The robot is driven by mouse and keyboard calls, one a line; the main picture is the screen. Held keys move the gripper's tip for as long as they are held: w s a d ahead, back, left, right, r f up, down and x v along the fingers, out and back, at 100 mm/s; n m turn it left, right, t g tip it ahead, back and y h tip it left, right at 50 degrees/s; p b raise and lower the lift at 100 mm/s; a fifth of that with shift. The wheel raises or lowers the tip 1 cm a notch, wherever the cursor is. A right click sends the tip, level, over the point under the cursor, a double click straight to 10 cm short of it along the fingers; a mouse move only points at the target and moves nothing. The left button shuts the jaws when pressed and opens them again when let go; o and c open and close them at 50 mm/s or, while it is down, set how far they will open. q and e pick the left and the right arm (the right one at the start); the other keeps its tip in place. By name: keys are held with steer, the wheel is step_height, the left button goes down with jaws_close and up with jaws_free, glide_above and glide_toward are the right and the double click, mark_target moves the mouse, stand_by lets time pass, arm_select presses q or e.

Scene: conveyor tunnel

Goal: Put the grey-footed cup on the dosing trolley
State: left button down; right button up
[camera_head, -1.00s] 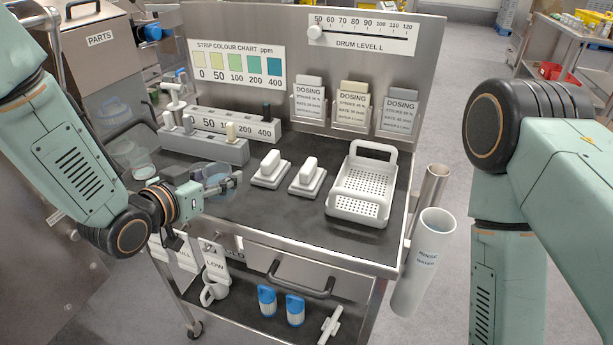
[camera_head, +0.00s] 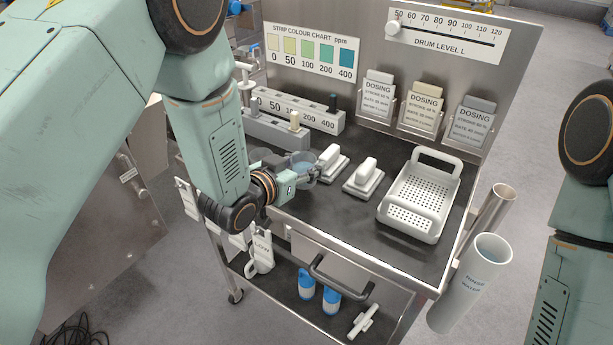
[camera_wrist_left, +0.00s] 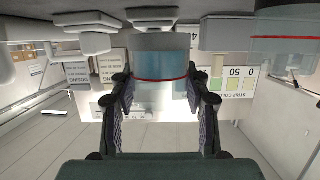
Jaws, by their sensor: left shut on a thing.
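The cup (camera_head: 301,164) is clear, with bluish liquid and a red line. It is at the left front of the dosing trolley's dark top (camera_head: 350,220). In the left wrist view, which is upside down, the cup (camera_wrist_left: 160,70) stands between my fingers and shows a grey foot against the dark top. I cannot tell whether the foot touches it. My left gripper (camera_head: 303,177) is shut on this cup; its fingers also show in the left wrist view (camera_wrist_left: 160,92). A second clear cup (camera_wrist_left: 285,45) with a red line is beside it. My right gripper is out of view.
Two white blocks with grips (camera_head: 363,179) stand just right of the cup, then a white perforated basket (camera_head: 420,200). A grey numbered rack (camera_head: 290,110) stands behind. Tubes (camera_head: 470,285) hang at the trolley's right side. The front middle of the top is clear.

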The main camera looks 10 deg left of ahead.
arm_select(q)
steer(key=f, duration=0.3)
steer(key=shift+s+a, duration=0.15)
steer(key=shift+a, duration=0.15)
steer(key=shift+d, duration=0.15)
steer(key=shift+d+f+b, duration=0.1)
steer(key=shift+f+b, duration=0.05)
steer(key=shift+b, duration=0.2)
steer(key=c, duration=0.8)
jaws_free()
steer(key=shift+o, duration=0.8)
steer(key=shift+r, duration=0.25)
steer(key=p+v, duration=0.1)
steer(key=v, duration=1.1)
